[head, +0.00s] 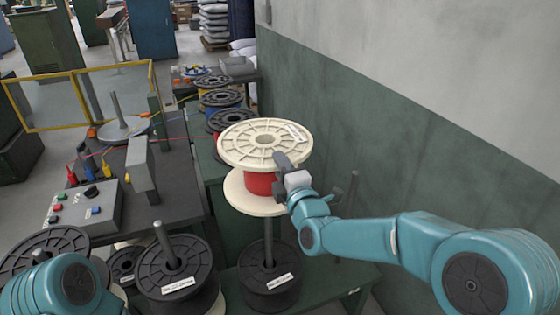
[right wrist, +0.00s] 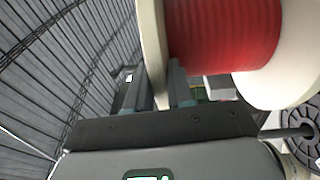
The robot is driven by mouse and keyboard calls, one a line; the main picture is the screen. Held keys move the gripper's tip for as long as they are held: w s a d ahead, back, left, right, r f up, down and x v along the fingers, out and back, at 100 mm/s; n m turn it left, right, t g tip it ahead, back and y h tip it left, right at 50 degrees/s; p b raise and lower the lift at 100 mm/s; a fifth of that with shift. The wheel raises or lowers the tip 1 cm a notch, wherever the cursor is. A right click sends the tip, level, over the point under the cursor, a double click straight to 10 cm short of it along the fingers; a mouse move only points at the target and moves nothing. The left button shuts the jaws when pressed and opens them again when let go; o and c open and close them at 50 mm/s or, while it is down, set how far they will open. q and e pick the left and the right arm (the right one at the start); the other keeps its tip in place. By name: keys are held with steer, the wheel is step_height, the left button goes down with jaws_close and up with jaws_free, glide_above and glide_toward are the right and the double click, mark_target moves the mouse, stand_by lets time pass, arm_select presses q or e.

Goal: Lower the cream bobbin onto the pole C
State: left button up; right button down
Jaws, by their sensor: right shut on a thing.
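The cream bobbin (head: 238,143), wound with red wire (head: 260,183), is upright and raised above the bench on the right. My right gripper (head: 284,162) is shut on the rim of its upper flange. In the right wrist view, the cream flange (right wrist: 152,40) runs between the fingers (right wrist: 165,88), beside the red winding (right wrist: 222,35). A grey pole (head: 268,242) rises from a black spool (head: 270,283) right under the bobbin. The lower flange hides its top, and I cannot tell whether it enters the bore. No letter marking pole C is readable. My left gripper is out of view.
Another black spool (head: 176,268) on a pole (head: 161,243) stands to the left. A bare pole (head: 352,190) stands right, near the green wall (head: 400,150). Several spools line up behind the bobbin. A control box (head: 82,207) sits on the dark table at left.

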steer(key=f+b, duration=0.4)
steer(key=f, duration=0.2)
steer(key=shift+w+b, duration=0.2)
steer(key=shift+b, duration=0.2)
steer(key=shift+s+f+b, duration=0.1)
steer(key=shift+f+b, duration=0.55)
steer(key=shift+b, duration=0.15)
step_height(320, 180, down, 30)
steer(key=b, duration=3)
steer(key=shift+f+b, duration=0.15)
steer(key=shift+b, duration=0.3)
